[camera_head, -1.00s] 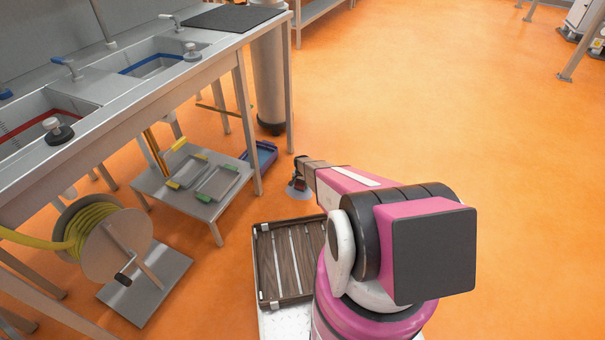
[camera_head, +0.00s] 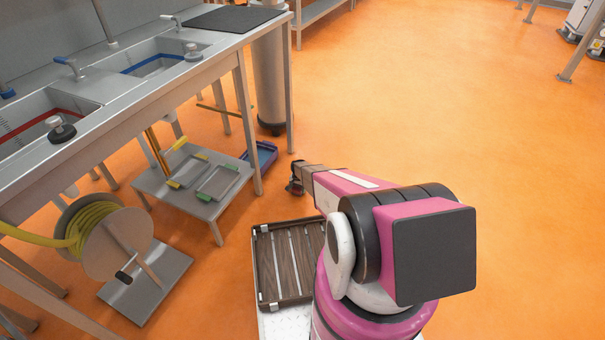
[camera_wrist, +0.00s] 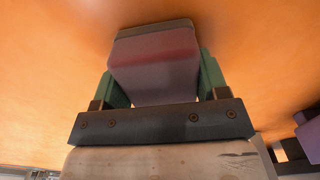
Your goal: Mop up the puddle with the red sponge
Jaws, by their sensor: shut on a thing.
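My gripper (camera_wrist: 160,82) is shut on the sponge (camera_wrist: 155,62), a reddish block held between two green fingers in the wrist view. The sponge's dark outer edge is close to the orange floor; I cannot tell whether it touches. In the head view my gripper (camera_head: 296,177) points down at the floor to the right of the low table, with a small red bit of the sponge (camera_head: 293,191) below it. No puddle shows on the visible floor; any liquid under the sponge is hidden.
A low grey table (camera_head: 207,210) with trays stands to the left. A blue tray (camera_head: 262,155) lies on the floor behind it. A sink bench (camera_head: 150,90) and a yellow hose reel (camera_head: 105,240) are farther left. A wooden-slatted tray (camera_head: 280,285) sits in front.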

